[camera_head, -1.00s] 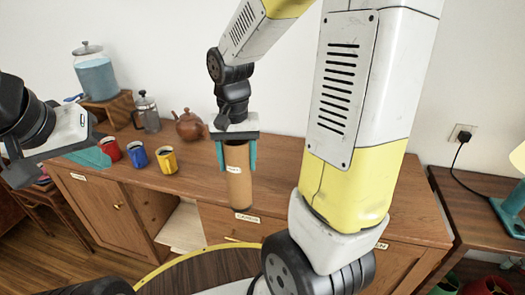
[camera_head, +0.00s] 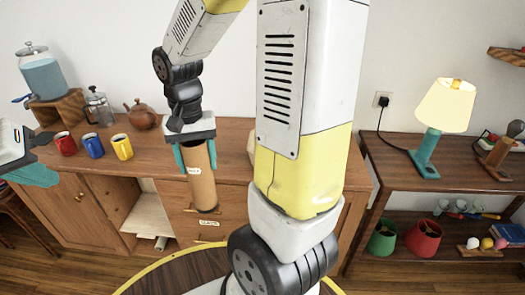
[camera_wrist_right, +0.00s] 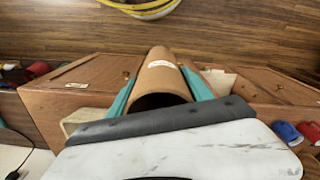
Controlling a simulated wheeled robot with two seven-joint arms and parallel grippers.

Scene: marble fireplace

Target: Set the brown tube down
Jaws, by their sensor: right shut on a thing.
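The brown tube (camera_head: 203,190) is an open-topped cardboard cylinder with a small white label. It hangs upright in my right gripper (camera_head: 195,158), whose teal fingers are shut on its upper part from both sides. In the head view its lower end overlaps the drawer front of the wooden sideboard (camera_head: 235,135). The right wrist view looks past the tube's open mouth (camera_wrist_right: 160,80) toward the floor. My left gripper (camera_head: 35,172) is at the left edge of the head view, partly cut off; its jaw opening is unclear.
Red (camera_head: 65,144), blue (camera_head: 93,146) and yellow (camera_head: 122,147) mugs stand on the sideboard's left, near a teapot (camera_head: 141,116) and a French press (camera_head: 98,106). Bare wood lies around the tube's upper end. A side table with a lamp (camera_head: 440,115) stands right.

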